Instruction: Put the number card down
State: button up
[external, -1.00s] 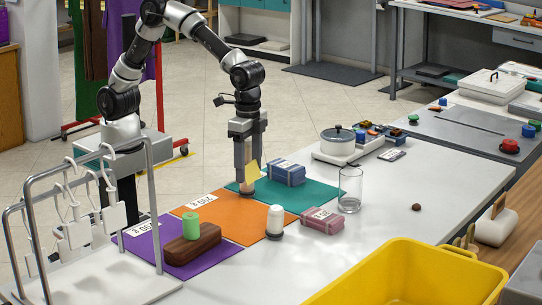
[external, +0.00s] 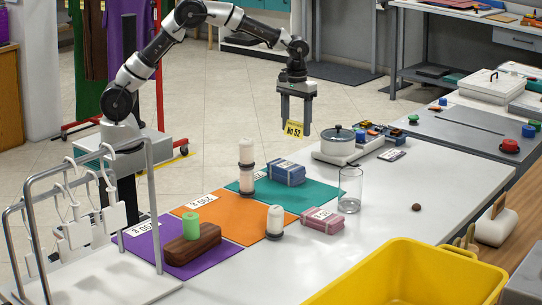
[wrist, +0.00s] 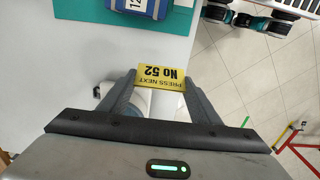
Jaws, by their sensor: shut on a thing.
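The number card (external: 293,129) is a small yellow card with "No 52" printed in black. In the wrist view the card (wrist: 161,78) reads upside down, with "PRESS NEXT" on it. My gripper (external: 295,126) is shut on the card.
The white table (external: 400,210) has free room at front right. A yellow bin (external: 410,270) is in front. Floor shows beyond the far edge.

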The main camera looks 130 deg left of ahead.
notch_tip(320, 180, down, 10)
jog(key=shift+r+b, duration=0.2)
jog(key=shift+b, duration=0.65)
jog(key=shift+f, duration=0.15)
jog(key=o, duration=1)
notch_tip(320, 180, up, 12)
jog(key=shift+r+p, duration=0.15)
jog(key=shift+p, duration=0.95)
